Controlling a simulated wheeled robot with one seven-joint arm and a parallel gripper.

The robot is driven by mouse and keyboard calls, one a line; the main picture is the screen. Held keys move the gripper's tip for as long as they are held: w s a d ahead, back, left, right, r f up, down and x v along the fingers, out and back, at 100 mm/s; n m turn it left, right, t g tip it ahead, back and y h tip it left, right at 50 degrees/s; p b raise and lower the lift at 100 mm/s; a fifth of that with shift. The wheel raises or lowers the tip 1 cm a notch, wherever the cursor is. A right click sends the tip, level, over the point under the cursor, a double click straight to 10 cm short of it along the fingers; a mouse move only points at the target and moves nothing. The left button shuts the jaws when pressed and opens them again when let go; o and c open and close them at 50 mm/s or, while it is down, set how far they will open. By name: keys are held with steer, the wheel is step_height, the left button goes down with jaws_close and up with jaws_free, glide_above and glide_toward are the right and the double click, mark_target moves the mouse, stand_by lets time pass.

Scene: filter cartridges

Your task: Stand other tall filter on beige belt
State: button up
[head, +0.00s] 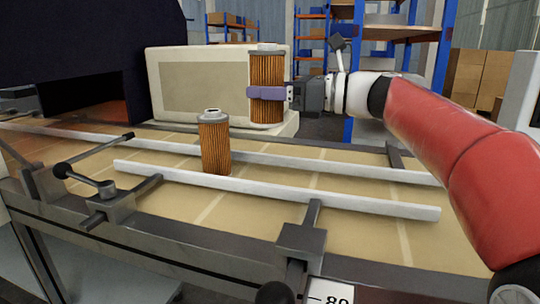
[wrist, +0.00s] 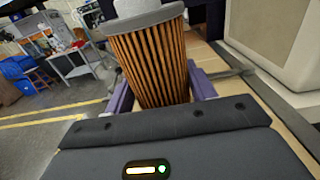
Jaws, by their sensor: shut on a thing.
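A tall filter (head: 267,75) with orange-brown pleats and grey end caps is held upright in my gripper (head: 266,93), whose purple fingers close around its middle. In the head view it appears above the far side of the belt, in front of the beige box. The same filter fills the upper middle of the wrist view (wrist: 155,60), between the purple fingers. Another pleated filter (head: 214,145) stands upright on the beige belt (head: 265,215), between the two white rails. It is left of and lower in the picture than the held one.
A near white rail (head: 275,190) and a far white rail (head: 300,162) run along the belt. A dark tunnel (head: 85,60) covers the belt's left end. A beige box (head: 200,85) stands behind the belt. The lane right of the standing filter is clear.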

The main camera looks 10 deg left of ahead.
step_height(320, 180, down, 12)
steer(key=shift+f+b, duration=0.2)
steer(key=shift+b, duration=0.55)
steer(key=shift+f, duration=0.2)
steer(key=o, duration=1.1)
steer(key=shift+r, duration=0.25)
steer(key=d, duration=0.4)
steer(key=s+d+p, duration=0.1)
steer(key=d, duration=0.7)
steer(key=shift+s, duration=0.3)
steer(key=shift+s, duration=0.1)
